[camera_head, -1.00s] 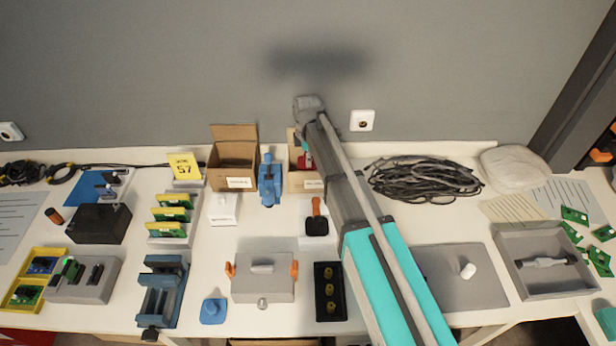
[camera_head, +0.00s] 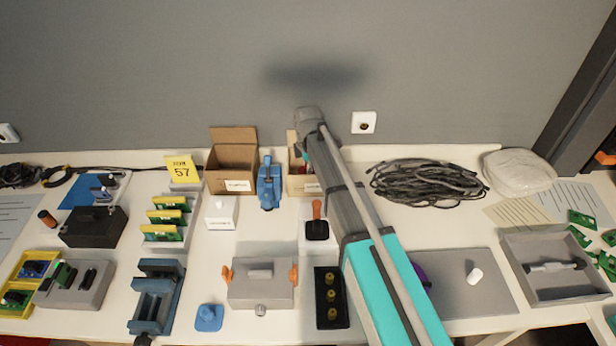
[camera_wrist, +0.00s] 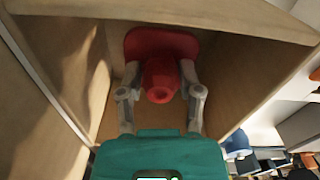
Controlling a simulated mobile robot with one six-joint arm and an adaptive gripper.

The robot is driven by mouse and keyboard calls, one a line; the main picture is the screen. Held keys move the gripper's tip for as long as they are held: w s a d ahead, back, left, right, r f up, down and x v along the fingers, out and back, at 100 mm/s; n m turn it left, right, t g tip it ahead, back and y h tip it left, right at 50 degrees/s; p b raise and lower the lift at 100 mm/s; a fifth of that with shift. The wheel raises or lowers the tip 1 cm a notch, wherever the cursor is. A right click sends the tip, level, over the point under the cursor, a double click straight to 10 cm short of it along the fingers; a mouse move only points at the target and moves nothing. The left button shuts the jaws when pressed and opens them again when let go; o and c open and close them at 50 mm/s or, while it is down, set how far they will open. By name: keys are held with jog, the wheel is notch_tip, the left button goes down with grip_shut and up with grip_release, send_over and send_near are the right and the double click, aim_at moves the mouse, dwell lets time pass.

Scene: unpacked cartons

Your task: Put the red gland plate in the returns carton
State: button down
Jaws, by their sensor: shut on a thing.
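The red gland plate (camera_wrist: 160,45) has a flat rounded plate and a round hollow boss. My gripper (camera_wrist: 160,92) is shut on the boss, with one finger on each side. In the wrist view, gripper and plate are inside an open cardboard carton (camera_wrist: 50,120), the plate close to a carton wall. In the head view this is the right-hand carton (camera_head: 295,186) at the back, largely hidden by my arm. Its front label is too small to read. Whether the plate touches the carton floor cannot be told.
A second open carton (camera_head: 232,180) stands to the left, with a blue clamp-like device (camera_head: 268,185) between the two. A black cable coil (camera_head: 425,182) lies to the right.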

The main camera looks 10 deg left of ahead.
jog(key=shift+f+b, duration=1.25)
jog(key=shift+f, duration=0.3)
jog(key=shift+f, duration=0.15)
jog(key=shift+c, duration=1.3)
grip_release()
jog(key=shift+r, duration=0.2)
notch_tip(320, 180, up, 12)
jog(key=p, duration=1.2)
jog(key=s+d+m, duration=0.6)
jog(key=d+m, duration=0.1)
jog(key=d, duration=0.4)
jog(key=s+d+m, duration=0.6)
jog(key=d+m, duration=0.2)
jog(key=d, duration=0.4)
jog(key=s+d+m, duration=0.6)
jog(key=d+m, duration=0.1)
jog(key=d, duration=0.5)
jog(key=shift+m, duration=0.4)
